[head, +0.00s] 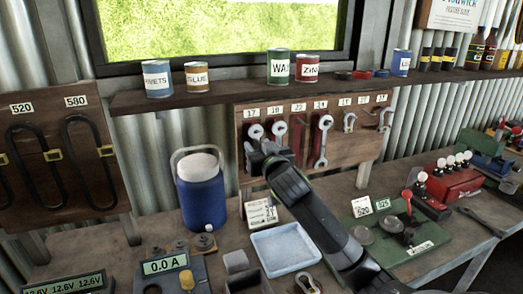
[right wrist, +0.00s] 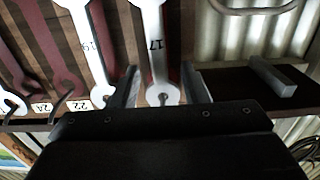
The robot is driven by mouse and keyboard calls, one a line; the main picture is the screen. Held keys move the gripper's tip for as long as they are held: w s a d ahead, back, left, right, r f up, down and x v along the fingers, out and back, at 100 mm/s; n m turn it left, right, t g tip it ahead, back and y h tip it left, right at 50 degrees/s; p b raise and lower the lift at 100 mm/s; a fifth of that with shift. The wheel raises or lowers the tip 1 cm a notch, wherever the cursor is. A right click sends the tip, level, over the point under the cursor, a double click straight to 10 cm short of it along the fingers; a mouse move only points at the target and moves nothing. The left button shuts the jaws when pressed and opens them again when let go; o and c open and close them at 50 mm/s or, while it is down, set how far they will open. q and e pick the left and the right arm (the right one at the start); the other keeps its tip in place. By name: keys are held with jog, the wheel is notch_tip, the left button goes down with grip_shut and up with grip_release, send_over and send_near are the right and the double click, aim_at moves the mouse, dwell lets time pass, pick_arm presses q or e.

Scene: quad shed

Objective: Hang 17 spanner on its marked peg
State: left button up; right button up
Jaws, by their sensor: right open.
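The silver 17 spanner (right wrist: 156,45) is at the left end of the wooden tool board (head: 348,152). Its ring end (head: 255,131) is at the peg under the 17 label (head: 253,112). My right gripper (head: 262,152) is at the board, over the spanner's lower part. In the right wrist view, where the board appears upside down, its open fingers (right wrist: 160,88) stand on either side of the spanner near the ring end, with gaps showing. Whether the ring sits fully on the peg is hard to tell. My left gripper is not in view.
The 19 spanner (right wrist: 91,50) hangs close beside, near one finger. Another spanner (head: 322,140) hangs further right. A shelf with tins (head: 279,67) runs above. A blue jug (head: 202,190), pale blue tray (head: 284,248) and green board (head: 398,242) stand on the bench below.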

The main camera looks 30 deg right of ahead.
jog(key=p+v, duration=0.6)
jog(key=v, duration=1.1)
jog(key=shift+s, duration=0.25)
jog(key=shift+d+f, duration=0.1)
